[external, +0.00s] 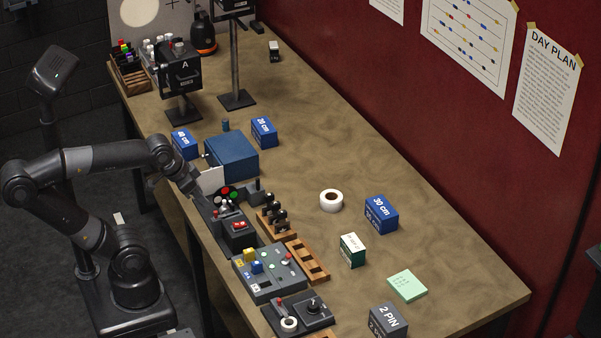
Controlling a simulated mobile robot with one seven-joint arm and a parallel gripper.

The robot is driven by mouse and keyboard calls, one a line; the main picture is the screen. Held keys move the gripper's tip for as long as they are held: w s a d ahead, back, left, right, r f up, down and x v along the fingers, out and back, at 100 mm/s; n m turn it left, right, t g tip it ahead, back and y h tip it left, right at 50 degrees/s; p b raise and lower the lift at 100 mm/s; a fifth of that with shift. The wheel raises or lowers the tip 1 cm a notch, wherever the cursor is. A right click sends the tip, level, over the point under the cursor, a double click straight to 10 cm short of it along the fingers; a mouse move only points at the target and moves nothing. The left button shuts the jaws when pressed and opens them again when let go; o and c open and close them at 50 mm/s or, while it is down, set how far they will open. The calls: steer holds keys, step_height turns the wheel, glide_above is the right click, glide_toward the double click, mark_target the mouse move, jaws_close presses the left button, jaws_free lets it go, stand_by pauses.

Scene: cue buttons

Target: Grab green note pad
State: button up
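The green note pad (407,285) is a pale green square pad with faint writing on top. It lies flat on the table near the front right, with nothing on it. My gripper (199,196) is at the table's left edge, beside the button panels and far to the left of the pad. Its fingers are small and dark against the dark devices, so I cannot tell if they are open or shut. Nothing touches the pad.
A green and white box (352,250) stands just left of the pad. Control panels (270,272) line the left edge. The table right of the pad is clear.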

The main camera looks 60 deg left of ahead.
steer(key=shift+o, duration=0.2)
steer(key=o, duration=1.4)
steer(key=shift+c, duration=0.2)
steer(key=w+d+r, duration=0.2)
steer(key=w, duration=0.4)
steer(key=w+d+r, duration=0.3)
steer(key=w, duration=0.4)
steer(key=g, duration=0.1)
glide_above(407, 286)
steer(key=s, duration=0.5)
step_height(407, 286, down, 16)
steer(key=shift+n, duration=0.4)
steer(key=x, duration=1)
steer(key=shift+w+f, duration=0.2)
steer(key=shift+f, duration=0.05)
